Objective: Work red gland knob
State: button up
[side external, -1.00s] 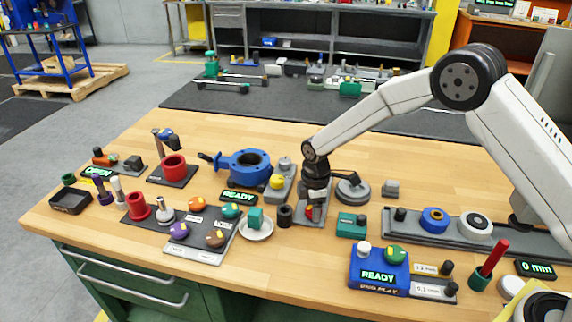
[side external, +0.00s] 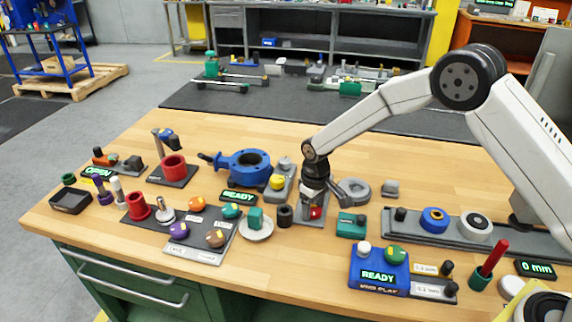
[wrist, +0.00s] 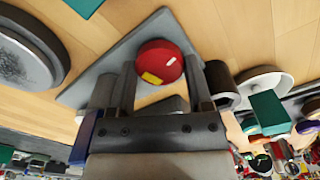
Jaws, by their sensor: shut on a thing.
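The red gland knob (wrist: 160,62) is round, with a yellow patch and a small white mark on its top. It sits on a grey base plate (wrist: 118,62). In the wrist view the two fingers of my gripper (wrist: 161,75) stand on either side of the knob, shut on it. In the side view the knob (side external: 316,213) shows as a small red spot low under my gripper (side external: 314,205), on the plate. The finger contact is partly hidden there.
A grey round disc (side external: 356,190) stands close right of my wrist. A dark cylinder (side external: 285,215) and a white dish with a teal block (side external: 256,218) are at left. A green box (side external: 350,224) is at front right. Bare wood lies behind.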

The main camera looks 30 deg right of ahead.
jog(key=m, duration=0.4)
jog(key=shift+m, duration=0.3)
jog(key=m, duration=1.4)
jog(key=shift+s, duration=0.1)
jog(key=shift+m, duration=0.3)
jog(key=o, duration=1.3)
jog(key=shift+d+r, duration=0.1)
jog(key=shift+r, duration=0.05)
